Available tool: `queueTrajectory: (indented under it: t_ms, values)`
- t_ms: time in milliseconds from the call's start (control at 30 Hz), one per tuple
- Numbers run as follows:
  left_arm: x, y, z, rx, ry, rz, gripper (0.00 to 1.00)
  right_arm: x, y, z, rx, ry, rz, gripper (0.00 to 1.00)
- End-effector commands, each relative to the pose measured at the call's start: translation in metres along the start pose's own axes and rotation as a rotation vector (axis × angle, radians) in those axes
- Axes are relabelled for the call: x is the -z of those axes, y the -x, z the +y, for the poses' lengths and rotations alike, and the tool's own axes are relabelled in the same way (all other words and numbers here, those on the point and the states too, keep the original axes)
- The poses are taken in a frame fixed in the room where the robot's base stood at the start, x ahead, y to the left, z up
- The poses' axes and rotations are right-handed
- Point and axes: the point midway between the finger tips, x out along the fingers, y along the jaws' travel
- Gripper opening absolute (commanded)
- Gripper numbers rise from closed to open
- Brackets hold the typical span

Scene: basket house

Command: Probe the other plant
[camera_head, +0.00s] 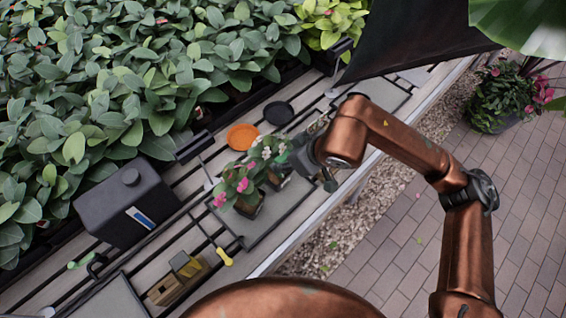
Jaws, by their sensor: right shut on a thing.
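Two small potted flowering plants stand side by side on a grey tray (262,226) on the slatted bench. The left plant (236,187) has pink flowers and a dark square pot (249,206). The right plant (262,157) has white and pink flowers, and its pot is partly covered by leaves. My right gripper (291,158) reaches in from the right and is at the right plant's foliage. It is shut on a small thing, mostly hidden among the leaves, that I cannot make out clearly. My left gripper is not in view.
An orange dish (243,137) and a black dish (279,113) sit behind the plants. Dense shrubs fill the back left; brick paving is right.

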Motion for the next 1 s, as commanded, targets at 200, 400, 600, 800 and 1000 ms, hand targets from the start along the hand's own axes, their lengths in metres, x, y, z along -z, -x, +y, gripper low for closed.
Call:
queueTrajectory:
  t_ms: [200, 400, 600, 800, 1000]
  values:
    - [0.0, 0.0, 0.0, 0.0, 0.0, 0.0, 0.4, 0.0002, 0.0001, -0.0001, 0.0, 0.0, 0.001, 0.0]
    - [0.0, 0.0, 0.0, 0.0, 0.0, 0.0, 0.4, 0.0002, 0.0001, -0.0001, 0.0, 0.0, 0.001, 0.0]
    - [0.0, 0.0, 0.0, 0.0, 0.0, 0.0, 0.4, 0.0002, 0.0001, 0.0, 0.0, 0.0, 0.0, 0.46]
    - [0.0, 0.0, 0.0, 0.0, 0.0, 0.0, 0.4, 0.0001, 0.0001, 0.0, 0.0, 0.0, 0.0, 0.57]
    - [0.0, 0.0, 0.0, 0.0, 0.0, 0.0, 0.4, -0.0001, 0.0, 0.0, 0.0, 0.0, 0.0, 0.57]
